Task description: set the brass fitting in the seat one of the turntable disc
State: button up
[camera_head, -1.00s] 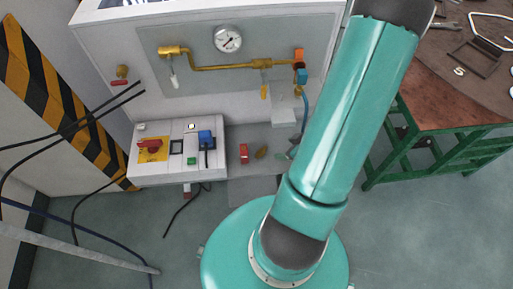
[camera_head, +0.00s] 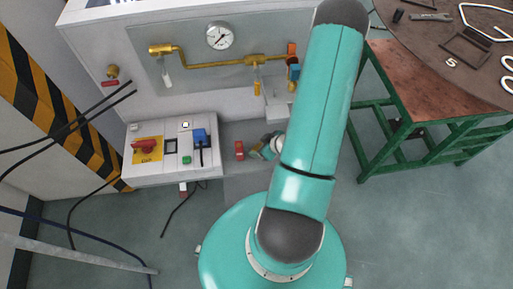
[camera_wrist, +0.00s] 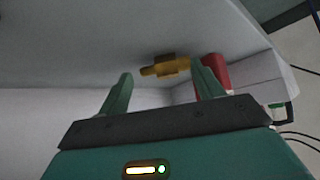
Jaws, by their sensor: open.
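The brass fitting (camera_wrist: 164,66) shows in the wrist view just beyond the fingertips, lying across the gap between them on a grey surface. My gripper (camera_wrist: 160,74) is open, with a green finger on either side of the gap and nothing between them. In the head view my gripper (camera_head: 264,147) is low at the grey shelf, and it hides most or all of the fitting. The turntable disc (camera_head: 432,60) is the brown round top at the upper right, partly cut off by the frame. A "5" mark shows on it; I cannot see a seat marked one.
A red block (camera_head: 239,150) stands left of my gripper; it also shows in the wrist view (camera_wrist: 214,72) close behind the right finger. A control box (camera_head: 174,150) is further left. Brass pipework and a gauge (camera_head: 220,36) are on the panel above. Tools lie on the disc.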

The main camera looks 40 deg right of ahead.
jog(key=shift+w+f, duration=0.25)
jog(key=c, duration=1.1)
jog(key=shift+w+r, duration=0.1)
jog(key=shift+r, duration=0.2)
jog(key=shift+c, duration=0.2)
